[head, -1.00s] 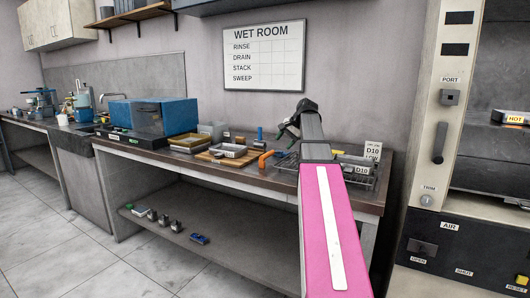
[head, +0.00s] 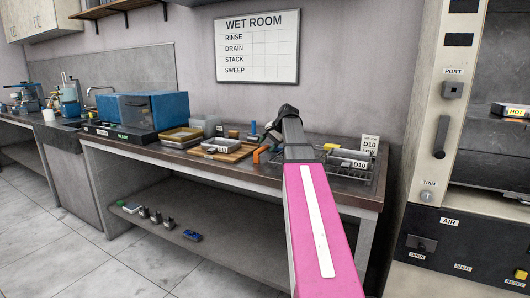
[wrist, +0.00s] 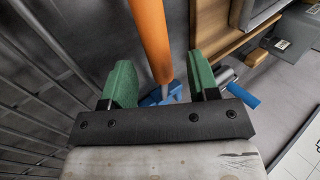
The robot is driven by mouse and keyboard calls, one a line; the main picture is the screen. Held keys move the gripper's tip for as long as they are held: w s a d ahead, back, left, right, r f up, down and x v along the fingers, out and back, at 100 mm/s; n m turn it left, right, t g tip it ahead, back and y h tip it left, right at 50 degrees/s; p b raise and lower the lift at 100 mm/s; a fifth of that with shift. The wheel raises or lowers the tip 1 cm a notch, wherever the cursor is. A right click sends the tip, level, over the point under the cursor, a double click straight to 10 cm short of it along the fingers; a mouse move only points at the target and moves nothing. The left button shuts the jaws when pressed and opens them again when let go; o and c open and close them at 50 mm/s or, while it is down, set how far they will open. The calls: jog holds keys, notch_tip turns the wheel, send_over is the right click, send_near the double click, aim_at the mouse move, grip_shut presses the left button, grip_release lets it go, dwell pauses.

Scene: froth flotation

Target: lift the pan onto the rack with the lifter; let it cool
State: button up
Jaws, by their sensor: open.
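A tool with an orange handle (head: 262,154), seemingly the lifter, is on the bench left of the rack (head: 345,172). In the wrist view its orange handle (wrist: 150,38) runs between the fingers, with a blue part below. My gripper (wrist: 160,78) has green fingers, spread apart; I cannot tell whether either touches the handle. In the head view it (head: 272,130) is mostly hidden by my arm. A shallow grey pan (head: 225,144) sits on a wooden board left of the handle. The wire rack also fills the left of the wrist view (wrist: 50,70); my arm covers part of it.
D10 cards (head: 370,146) stand at the rack. A yellow tray (head: 180,137) and a blue box (head: 150,112) are farther left on the bench. A tall cabinet (head: 444,140) stands to the right. Small items lie on the lower shelf (head: 215,215).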

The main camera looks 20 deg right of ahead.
jog(key=x, duration=0.2)
jog(key=shift+w+a+f, duration=0.15)
jog(key=shift+f, duration=0.15)
grip_shut()
jog(key=shift+r, duration=0.15)
